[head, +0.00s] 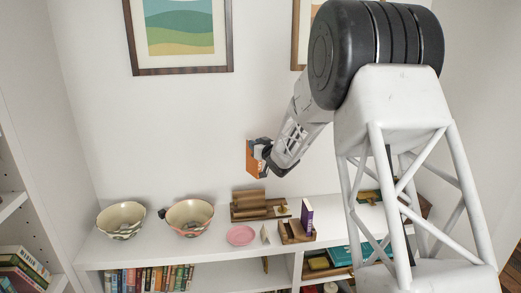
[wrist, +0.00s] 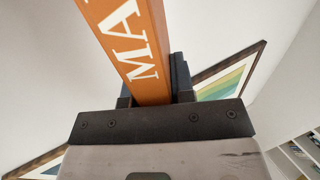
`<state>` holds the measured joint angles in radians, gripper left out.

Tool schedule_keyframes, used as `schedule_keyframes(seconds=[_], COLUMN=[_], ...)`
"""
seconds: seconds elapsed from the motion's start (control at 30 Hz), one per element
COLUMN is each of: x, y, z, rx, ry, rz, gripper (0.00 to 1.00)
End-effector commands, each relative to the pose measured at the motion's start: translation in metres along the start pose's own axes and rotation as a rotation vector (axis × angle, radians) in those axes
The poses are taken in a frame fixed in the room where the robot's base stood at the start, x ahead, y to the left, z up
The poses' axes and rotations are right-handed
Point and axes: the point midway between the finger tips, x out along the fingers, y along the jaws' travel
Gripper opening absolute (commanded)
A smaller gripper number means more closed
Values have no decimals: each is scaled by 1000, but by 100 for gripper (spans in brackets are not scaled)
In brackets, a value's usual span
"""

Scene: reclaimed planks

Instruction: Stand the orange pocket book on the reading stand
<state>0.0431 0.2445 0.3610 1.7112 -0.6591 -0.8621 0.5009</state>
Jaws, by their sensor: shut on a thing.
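The orange pocket book (head: 251,160) is held in my gripper (head: 263,151), raised well above the shelf top in the head view. In the wrist view the book (wrist: 130,45) rises from between the fingers (wrist: 155,92), its spine showing large white letters; its far end runs out of the picture. A brown wooden stand (head: 247,204) sits on the shelf below the book; it looks like the reading stand. A second small wooden holder (head: 290,234) stands to its right with a purple book (head: 307,216) upright in it.
Two patterned bowls (head: 121,220) (head: 189,217) stand left on the white shelf top (head: 160,248), with a pink plate (head: 240,235) and a small card (head: 265,234) nearer the stand. Books (head: 150,279) fill the shelf below. A framed picture (head: 181,36) hangs on the wall.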

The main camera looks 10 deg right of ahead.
Motion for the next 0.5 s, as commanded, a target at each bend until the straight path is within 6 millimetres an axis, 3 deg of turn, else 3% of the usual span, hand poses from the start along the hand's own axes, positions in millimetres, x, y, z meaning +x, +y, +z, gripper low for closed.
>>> schedule_keyframes(seconds=[0.5], x=[47], y=[2], z=[16], rx=[20], ry=[-14], rz=[-320], gripper=[0])
